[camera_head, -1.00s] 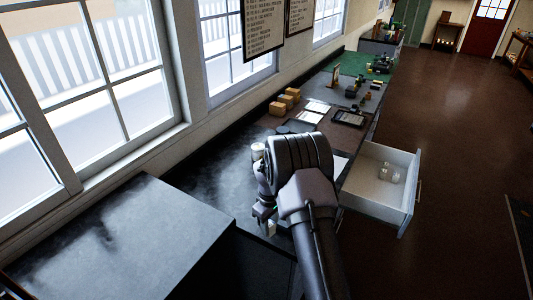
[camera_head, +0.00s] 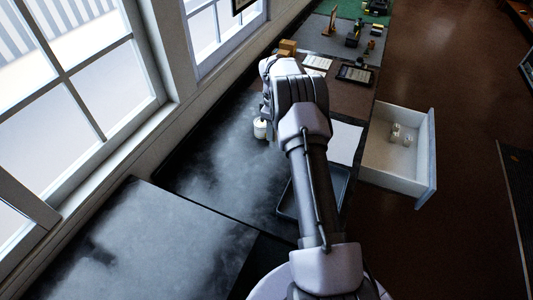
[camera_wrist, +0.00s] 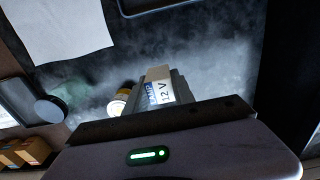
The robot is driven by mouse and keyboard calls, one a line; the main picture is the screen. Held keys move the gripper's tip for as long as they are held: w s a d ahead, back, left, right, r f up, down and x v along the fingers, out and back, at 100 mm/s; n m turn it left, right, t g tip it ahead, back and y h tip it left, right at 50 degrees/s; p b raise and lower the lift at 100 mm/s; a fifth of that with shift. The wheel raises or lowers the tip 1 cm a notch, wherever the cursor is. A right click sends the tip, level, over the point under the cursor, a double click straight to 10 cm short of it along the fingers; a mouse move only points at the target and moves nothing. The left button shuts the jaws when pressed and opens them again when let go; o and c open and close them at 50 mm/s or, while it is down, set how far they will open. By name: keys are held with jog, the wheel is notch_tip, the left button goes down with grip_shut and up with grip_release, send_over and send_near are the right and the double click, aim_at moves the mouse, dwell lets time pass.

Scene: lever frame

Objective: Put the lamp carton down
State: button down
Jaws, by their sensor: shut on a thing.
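The lamp carton (camera_wrist: 159,88) is a small pale box with a blue patch and "12 V" printed on it. It shows in the wrist view between the jaws of my gripper (camera_wrist: 163,100), which is shut on it. The dark bench surface lies beyond the carton; I cannot tell whether they touch. In the head view my own arm covers the fingertips and the carton.
A white bottle (camera_head: 260,128) stands on the dark bench (camera_head: 215,140); it shows beside the carton in the wrist view (camera_wrist: 119,101). A white sheet (camera_head: 346,143) and black tray (camera_head: 341,203) lie right. An open drawer (camera_head: 385,169) juts out, holding small jars.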

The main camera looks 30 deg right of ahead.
notch_tip(320, 180, down, 10)
jog(key=b, duration=0.7)
jog(key=shift+w+r, duration=0.15)
jog(key=shift+r, duration=0.05)
jog(key=a+b, duration=0.1)
jog(key=a, duration=0.4)
jog(key=w+a+b, duration=0.1)
jog(key=a, duration=0.4)
jog(key=w+a+f, duration=0.1)
jog(key=a, duration=0.4)
jog(key=shift+a+b, duration=0.1)
jog(key=shift+b, duration=0.3)
jog(key=f, duration=0.2)
jog(key=f+b, duration=0.1)
jog(key=f, duration=0.1)
jog(key=shift+a, duration=0.4)
jog(key=shift+r, duration=0.15)
jog(key=c, duration=1.1)
grip_release()
jog(key=shift+o, duration=0.2)
